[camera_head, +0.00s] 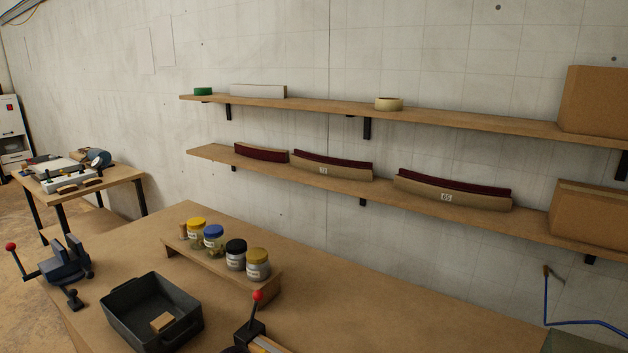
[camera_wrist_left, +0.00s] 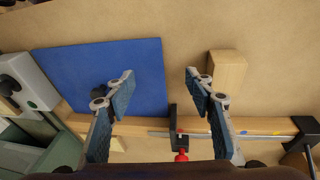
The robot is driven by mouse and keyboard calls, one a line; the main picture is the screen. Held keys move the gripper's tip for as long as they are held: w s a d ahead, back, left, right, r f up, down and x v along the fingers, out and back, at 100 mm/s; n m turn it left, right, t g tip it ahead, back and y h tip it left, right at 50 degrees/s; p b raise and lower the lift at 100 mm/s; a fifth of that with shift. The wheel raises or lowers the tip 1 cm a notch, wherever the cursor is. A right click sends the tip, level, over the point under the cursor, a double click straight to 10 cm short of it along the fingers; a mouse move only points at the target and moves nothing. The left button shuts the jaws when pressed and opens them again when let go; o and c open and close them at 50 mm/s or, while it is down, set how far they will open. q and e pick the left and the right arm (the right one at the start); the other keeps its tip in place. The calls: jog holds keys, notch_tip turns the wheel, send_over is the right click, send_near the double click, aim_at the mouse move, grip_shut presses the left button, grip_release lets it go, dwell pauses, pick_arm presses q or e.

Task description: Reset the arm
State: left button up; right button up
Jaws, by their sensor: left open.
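My left gripper (camera_wrist_left: 159,85) shows in the left wrist view, its two fingers spread wide with nothing between them. Beneath it are a blue mat (camera_wrist_left: 70,72) on the left and a light wooden block (camera_wrist_left: 228,70) on the right. I cannot tell its exact height above them. A wooden bar (camera_wrist_left: 268,125) with a dark clamp (camera_wrist_left: 176,125) and a red knob runs across below the fingers. Neither gripper shows in the head view, and my right gripper is in neither view.
The head view shows a workbench (camera_head: 330,290) with a black bin (camera_head: 117,300) holding a small block, several jars on a riser (camera_head: 182,252), and a vise (camera_head: 68,264). Two wall shelves (camera_head: 480,122) carry curved pieces, tape and boxes. The bench's middle right is clear.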

pick_arm(q)
jog(key=s, duration=0.1)
jog(key=s+f, duration=0.1)
jog(key=s, duration=0.1)
jog(key=shift+s+f+n+t+h, duration=0.15)
jog(key=shift+f+n+t+h, duration=0.15)
jog(key=shift+f+n+h, duration=0.1)
jog(key=shift+n+t, duration=0.6)
jog(key=shift+n, duration=0.2)
jog(key=s+a, duration=0.1)
jog(key=s+a+f, duration=0.2)
jog(key=s, duration=0.1)
jog(key=shift+a, duration=0.2)
jog(key=s+a+n+y, duration=0.3)
jog(key=s+a, duration=0.7)
jog(key=a, duration=0.3)
notch_tip(320, 180, down, 26)
jog(key=s+a+f+g, duration=0.1)
jog(key=s+a+f, duration=0.1)
jog(key=s+f, duration=1.5)
jog(key=shift+s+a+f+m+g+y, duration=0.3)
jog(key=shift+s+a+g, duration=0.1)
jog(key=shift+s, duration=0.25)
